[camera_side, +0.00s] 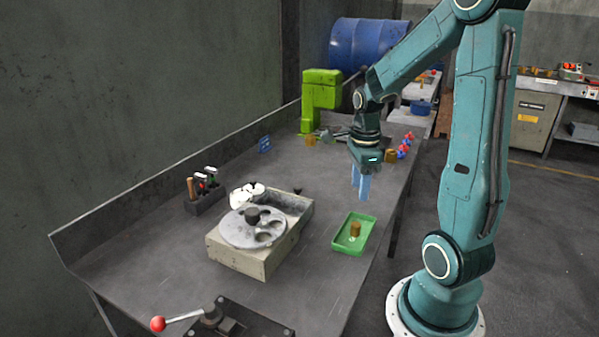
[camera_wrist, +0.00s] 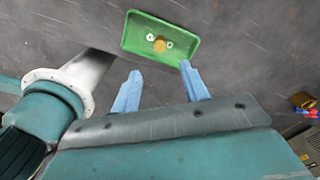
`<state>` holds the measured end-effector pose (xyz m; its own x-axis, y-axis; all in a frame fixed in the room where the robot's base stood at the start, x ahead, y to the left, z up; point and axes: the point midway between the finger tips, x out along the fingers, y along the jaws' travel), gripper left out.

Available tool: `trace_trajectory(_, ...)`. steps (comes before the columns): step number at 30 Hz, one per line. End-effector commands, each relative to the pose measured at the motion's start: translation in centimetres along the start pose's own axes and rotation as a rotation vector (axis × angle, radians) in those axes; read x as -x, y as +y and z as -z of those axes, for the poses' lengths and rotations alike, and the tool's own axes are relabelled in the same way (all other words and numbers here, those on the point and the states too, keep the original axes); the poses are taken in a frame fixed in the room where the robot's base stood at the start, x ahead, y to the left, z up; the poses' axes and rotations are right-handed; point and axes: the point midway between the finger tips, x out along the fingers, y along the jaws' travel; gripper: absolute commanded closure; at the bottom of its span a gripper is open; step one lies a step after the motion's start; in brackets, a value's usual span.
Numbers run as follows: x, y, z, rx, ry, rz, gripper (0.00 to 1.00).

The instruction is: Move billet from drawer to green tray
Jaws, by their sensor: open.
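A brass-coloured billet (camera_side: 355,229) stands in the green tray (camera_side: 340,246) at the right edge of the bench. In the wrist view the billet (camera_wrist: 159,45) sits near the middle of the green tray (camera_wrist: 135,38). My gripper (camera_side: 361,192) is open and empty, above the bench and behind the tray. Its blue fingers (camera_wrist: 160,85) are apart from the billet and the tray. The drawer (camera_side: 235,257) is a beige box with a round grey plate (camera_side: 238,236) on top, left of the tray. The plate hides much of its inside.
A red-knobbed lever (camera_side: 158,324) is at the front. A tool holder (camera_side: 205,200) stands at the left. A green press (camera_side: 318,95), another brass-coloured piece (camera_side: 391,156) and red and blue items (camera_side: 404,149) are farther back.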

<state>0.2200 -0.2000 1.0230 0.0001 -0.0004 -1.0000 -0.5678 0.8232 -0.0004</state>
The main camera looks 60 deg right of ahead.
Motion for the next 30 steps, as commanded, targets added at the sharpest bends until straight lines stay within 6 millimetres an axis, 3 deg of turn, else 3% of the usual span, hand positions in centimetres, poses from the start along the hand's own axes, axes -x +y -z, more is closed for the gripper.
trace_trajectory(5,0.7,0.4,-0.7,0.079,-0.004,0.017,0.55)
trace_trajectory(11,2.6,2.0,-2.6,0.347,-0.012,0.071,0.55)
trace_trajectory(21,7.0,7.2,-6.4,1.058,-0.003,0.222,0.55)
trace_trajectory(30,9.9,12.5,-8.1,1.694,0.046,0.379,0.55)
